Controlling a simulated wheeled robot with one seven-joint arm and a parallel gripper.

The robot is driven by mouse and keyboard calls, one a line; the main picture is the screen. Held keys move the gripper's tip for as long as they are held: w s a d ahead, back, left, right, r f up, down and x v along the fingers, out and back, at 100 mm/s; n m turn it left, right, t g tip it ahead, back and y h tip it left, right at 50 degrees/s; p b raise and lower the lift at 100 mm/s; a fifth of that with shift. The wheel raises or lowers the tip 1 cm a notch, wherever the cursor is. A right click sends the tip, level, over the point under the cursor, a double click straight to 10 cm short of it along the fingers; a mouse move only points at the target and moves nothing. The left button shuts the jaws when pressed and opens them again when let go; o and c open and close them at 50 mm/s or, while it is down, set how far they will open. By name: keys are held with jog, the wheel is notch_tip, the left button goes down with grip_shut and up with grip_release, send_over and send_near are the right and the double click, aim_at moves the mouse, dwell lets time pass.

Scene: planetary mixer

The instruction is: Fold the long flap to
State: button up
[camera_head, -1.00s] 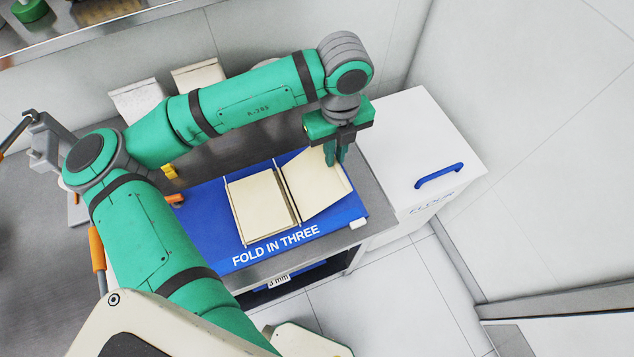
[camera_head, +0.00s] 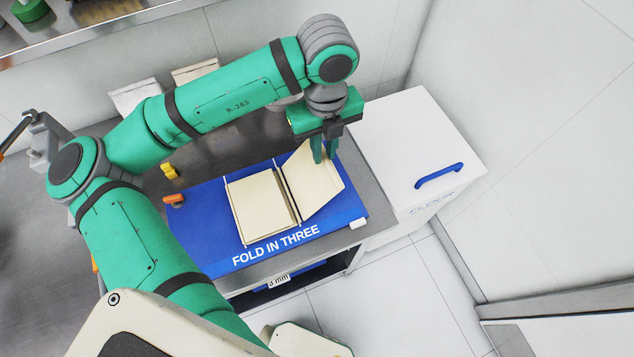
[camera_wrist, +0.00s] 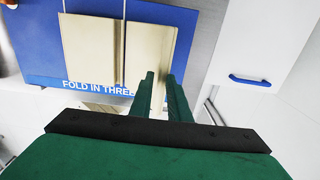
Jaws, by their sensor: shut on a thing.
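The cream dough sheet lies on a blue mat (camera_head: 205,215) marked "FOLD IN THREE". Its left panel (camera_head: 261,205) lies flat, and its long right flap (camera_head: 311,192) is tilted up from the mat, hinged along the crease between the two. My gripper (camera_head: 323,158) is shut on the flap's far right edge, holding it raised. In the wrist view the flap (camera_wrist: 150,55) runs up to the two green fingers (camera_wrist: 158,90), and the left panel (camera_wrist: 90,48) lies beside it. The flap's underside is hidden.
A white chest with a blue handle (camera_head: 439,175) stands right of the table. An orange-handled tool (camera_head: 174,199) and a yellow piece (camera_head: 169,171) lie near the mat's left end. Two cream panels (camera_head: 194,72) stand at the back wall.

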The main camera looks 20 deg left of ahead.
jog(key=shift+s+a+f, duration=0.1)
jog(key=shift+s+a, duration=0.1)
jog(key=shift+s, duration=0.05)
jog(key=shift+o, duration=0.8)
jog(key=shift+s+a+r, duration=0.6)
jog(key=shift+s+r, duration=0.05)
jog(key=shift+s+a+r, duration=0.5)
jog(key=shift+s+a, duration=0.05)
jog(key=shift+c, duration=0.4)
jog(key=shift+s+a, duration=0.1)
jog(key=shift+o, duration=0.9)
jog(key=shift+s+a+r, duration=0.25)
jog(key=shift+s+a, duration=0.25)
jog(key=shift+s+a+r, duration=0.25)
jog(key=shift+s+a, duration=0.2)
jog(key=shift+s, duration=0.05)
jog(key=shift+s+a+r, duration=0.2)
jog(key=shift+s+a, duration=0.2)
grip_shut()
